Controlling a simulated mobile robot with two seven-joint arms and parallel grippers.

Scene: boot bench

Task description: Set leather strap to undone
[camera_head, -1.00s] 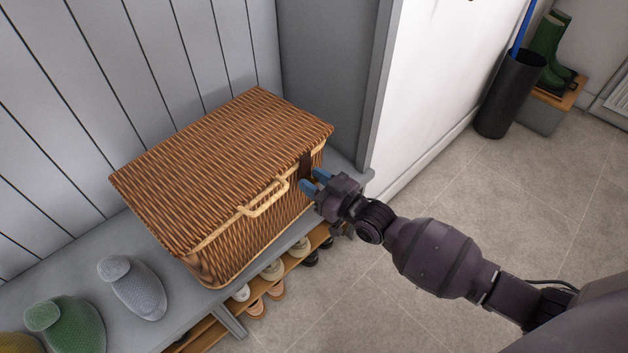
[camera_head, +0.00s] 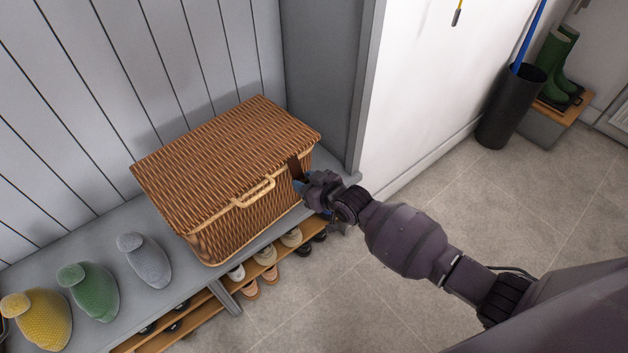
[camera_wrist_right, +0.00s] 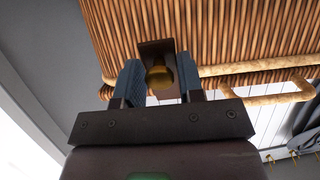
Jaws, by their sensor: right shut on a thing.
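A closed wicker hamper (camera_head: 225,165) sits on the grey bench, with a pale handle (camera_head: 254,192) on its front. The dark leather strap (camera_head: 295,167) hangs over the lid's front edge near its right end. My right gripper (camera_head: 301,187) is at the strap's lower part, against the hamper's front. In the right wrist view the strap (camera_wrist_right: 156,50) comes down between the two blue fingers of the gripper (camera_wrist_right: 160,85), with a round brass stud (camera_wrist_right: 159,77) between them. The fingers are shut on the strap. My left gripper is in no view.
Shoes sit on the rack below. A wall panel (camera_head: 365,90) rises close to the right.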

